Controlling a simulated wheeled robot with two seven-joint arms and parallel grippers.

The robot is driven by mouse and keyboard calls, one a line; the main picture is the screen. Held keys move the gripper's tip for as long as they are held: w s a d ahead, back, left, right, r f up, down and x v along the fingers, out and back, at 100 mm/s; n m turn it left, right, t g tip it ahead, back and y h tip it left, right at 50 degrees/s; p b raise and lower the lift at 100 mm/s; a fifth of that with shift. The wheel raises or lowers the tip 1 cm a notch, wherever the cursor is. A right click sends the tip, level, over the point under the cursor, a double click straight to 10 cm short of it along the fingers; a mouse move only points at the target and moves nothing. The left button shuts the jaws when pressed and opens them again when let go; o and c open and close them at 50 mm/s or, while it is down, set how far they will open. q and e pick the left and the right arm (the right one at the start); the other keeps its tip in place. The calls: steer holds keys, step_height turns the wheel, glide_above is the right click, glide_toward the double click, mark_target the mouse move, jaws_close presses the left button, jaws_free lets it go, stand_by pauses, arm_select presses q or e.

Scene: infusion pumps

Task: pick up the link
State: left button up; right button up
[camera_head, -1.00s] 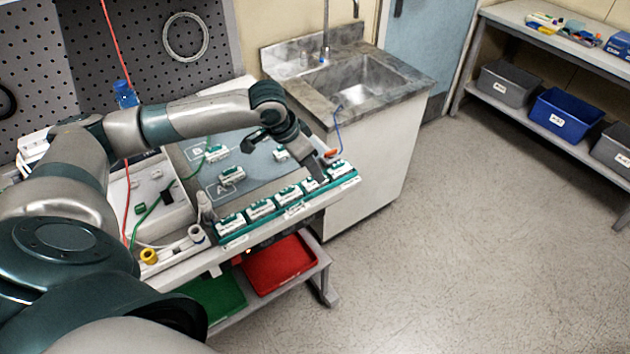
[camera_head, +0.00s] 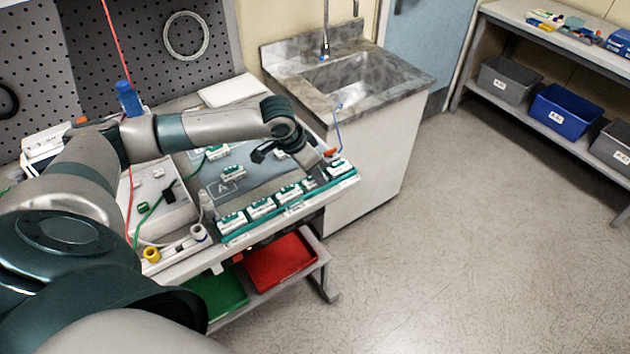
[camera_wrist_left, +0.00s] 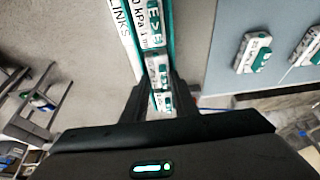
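Several white-and-green links stand in a row in a teal rack (camera_head: 290,211) along the table's front edge, among them a near link (camera_head: 232,222) and one at the far end (camera_head: 340,167). The wrist view shows the row of links (camera_wrist_left: 157,68) beside the printed word "LINKS". My left gripper (camera_head: 321,178) points down over the far part of the row. In the wrist view its fingers (camera_wrist_left: 160,84) are apart, one on each side of the row, with a link (camera_wrist_left: 162,103) showing between them. I cannot tell whether they touch it. My right gripper is not in view.
Similar white-and-green units lie on the grey mat (camera_head: 205,182), one of them near the letter A (camera_head: 232,173). A sink (camera_head: 350,75) stands behind the table's far end. Red (camera_head: 280,262) and green (camera_head: 217,295) trays sit below. Open floor lies right.

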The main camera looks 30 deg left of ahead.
arm_select(q)
steer(key=shift+c, duration=0.5)
steer(key=shift+r, duration=0.15)
steer(key=shift+r+b, duration=0.4)
steer(key=shift+r, duration=0.2)
step_height(320, 180, up, 3)
steer(key=shift+f+b, duration=0.2)
steer(key=shift+b, duration=0.35)
steer(key=d+r+b, duration=0.2)
steer(key=d+r, duration=0.5)
steer(key=d, duration=0.4)
steer(key=shift+w+d+b, duration=0.25)
steer(key=shift+d+b, duration=0.05)
steer(key=shift+d, duration=0.05)
